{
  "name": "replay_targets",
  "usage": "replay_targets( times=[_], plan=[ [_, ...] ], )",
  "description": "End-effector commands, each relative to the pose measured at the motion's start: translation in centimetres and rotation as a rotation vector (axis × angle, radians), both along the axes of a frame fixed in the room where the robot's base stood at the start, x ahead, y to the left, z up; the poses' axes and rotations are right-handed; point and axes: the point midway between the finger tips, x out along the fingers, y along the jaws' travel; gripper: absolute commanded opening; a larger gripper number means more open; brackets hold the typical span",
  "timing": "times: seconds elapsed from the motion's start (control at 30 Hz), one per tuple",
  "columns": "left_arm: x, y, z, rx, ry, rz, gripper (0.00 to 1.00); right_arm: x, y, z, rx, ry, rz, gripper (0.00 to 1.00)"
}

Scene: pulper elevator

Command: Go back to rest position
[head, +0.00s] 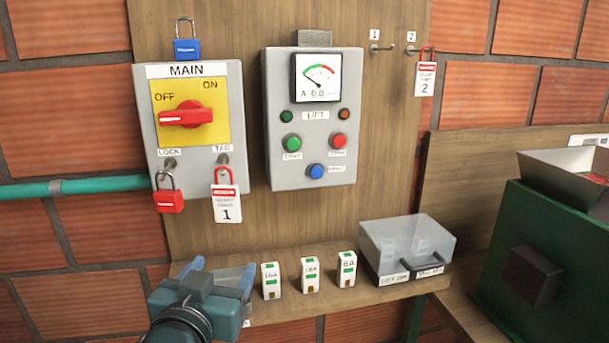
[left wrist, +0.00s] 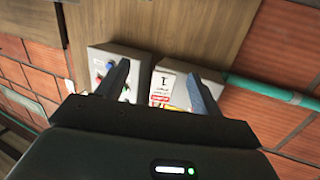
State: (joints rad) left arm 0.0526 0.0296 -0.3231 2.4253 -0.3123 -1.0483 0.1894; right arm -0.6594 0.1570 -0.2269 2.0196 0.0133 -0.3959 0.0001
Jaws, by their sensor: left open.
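My left gripper (head: 222,274) is open and empty, low in the head view, in front of the wooden shelf's left part. Its two fingers are spread apart and touch nothing that I can make out. In the left wrist view the open fingers (left wrist: 160,85) point toward the panel boxes, with tag 1 (left wrist: 163,82) seen between them. My right gripper is in neither view.
The MAIN box (head: 150,110) carries a red switch, a red padlock (head: 169,199) and tag 1 (head: 227,204). The LIFT box (head: 272,110) is beside it. Fuses (head: 310,275) and a clear-lidded box (head: 405,245) stand on the shelf (head: 300,297). A green machine (head: 560,235) is at right.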

Motion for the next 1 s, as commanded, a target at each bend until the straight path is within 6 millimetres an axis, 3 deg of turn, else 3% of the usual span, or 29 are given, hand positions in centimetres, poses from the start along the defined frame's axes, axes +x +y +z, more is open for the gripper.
replay_targets(
  times=[0.03, 0.2, 0.3, 0.43, 0.5, 0.63, 1.0],
  plan=[
    [-0.1, -0.3, -4.2, 0.020, 0.070, -0.026, 0.67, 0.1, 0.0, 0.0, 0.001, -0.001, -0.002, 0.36],
    [-3.1, -1.1, -16.9, 0.044, 0.252, -0.123, 0.67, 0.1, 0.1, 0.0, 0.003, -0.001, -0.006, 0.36],
    [-6.6, -1.1, -23.4, 0.037, 0.347, -0.166, 0.67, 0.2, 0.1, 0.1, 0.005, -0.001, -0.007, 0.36],
    [-11.3, -0.8, -29.6, 0.019, 0.441, -0.195, 0.67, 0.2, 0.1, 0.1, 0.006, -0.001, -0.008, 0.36],
    [-13.4, -0.6, -31.7, 0.012, 0.476, -0.203, 0.67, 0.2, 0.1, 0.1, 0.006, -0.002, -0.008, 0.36],
    [-15.8, -0.2, -33.8, 0.002, 0.508, -0.208, 0.67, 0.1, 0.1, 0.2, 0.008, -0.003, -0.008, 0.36],
    [-16.3, -0.2, -34.2, -0.001, 0.515, -0.210, 0.67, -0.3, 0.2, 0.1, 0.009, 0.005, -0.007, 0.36]
  ],
)
